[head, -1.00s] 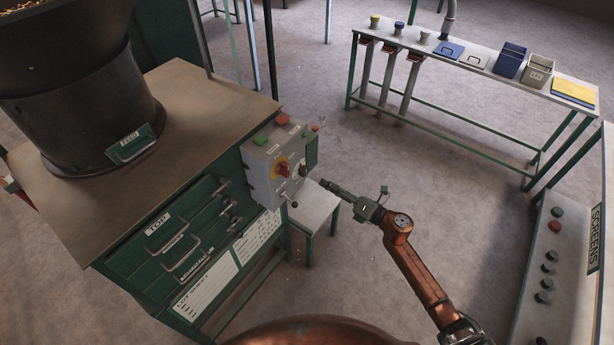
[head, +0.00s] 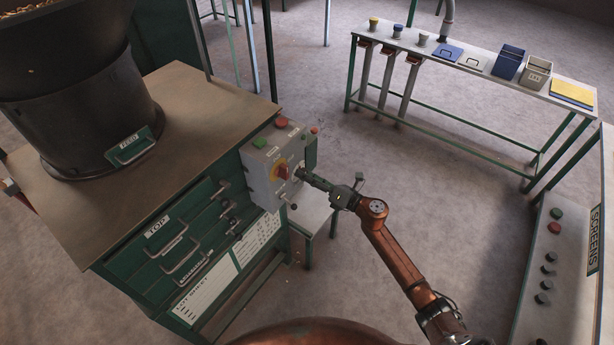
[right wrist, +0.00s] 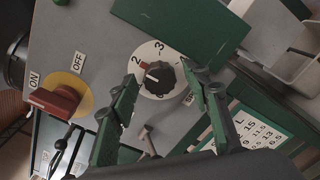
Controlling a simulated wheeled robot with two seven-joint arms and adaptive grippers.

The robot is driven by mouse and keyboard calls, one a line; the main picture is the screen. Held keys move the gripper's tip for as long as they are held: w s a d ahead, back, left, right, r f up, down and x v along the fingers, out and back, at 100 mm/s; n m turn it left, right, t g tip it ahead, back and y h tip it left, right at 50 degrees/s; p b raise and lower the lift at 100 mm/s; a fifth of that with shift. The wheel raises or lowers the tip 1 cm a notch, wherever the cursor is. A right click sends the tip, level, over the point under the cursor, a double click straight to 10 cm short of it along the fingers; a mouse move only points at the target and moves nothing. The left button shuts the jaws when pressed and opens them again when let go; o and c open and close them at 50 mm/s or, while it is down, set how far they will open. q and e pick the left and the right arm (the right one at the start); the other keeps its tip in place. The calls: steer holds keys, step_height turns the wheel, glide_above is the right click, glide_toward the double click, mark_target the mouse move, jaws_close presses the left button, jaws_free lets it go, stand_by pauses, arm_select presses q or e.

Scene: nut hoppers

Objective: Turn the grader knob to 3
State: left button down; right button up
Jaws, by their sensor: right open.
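The grader knob (right wrist: 160,77) is a black ribbed knob on a round white dial (right wrist: 148,52), seen in the right wrist view. The dial shows a 2 at its upper left and a 3 at its top; other marks are partly hidden. A white line on the knob points left, nearest the 2. My right gripper (right wrist: 162,80) is open, with one finger on each side of the knob, and I cannot tell whether they touch it. In the head view my right gripper (head: 302,174) is at the control box (head: 262,187) and mostly covers the knob. My left gripper is not in view.
Beside the dial is a red ON/OFF switch (right wrist: 58,101) on a yellow disc. Green (head: 260,143) and red (head: 281,123) buttons top the box. A small lever (right wrist: 147,140) sticks out below the knob. A green plate (right wrist: 190,30) stands close above it.

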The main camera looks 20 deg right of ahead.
steer(key=shift+c, duration=0.7)
steer(key=c, duration=1)
steer(key=shift+m+p, duration=3.65)
steer(key=shift+m, duration=2.25)
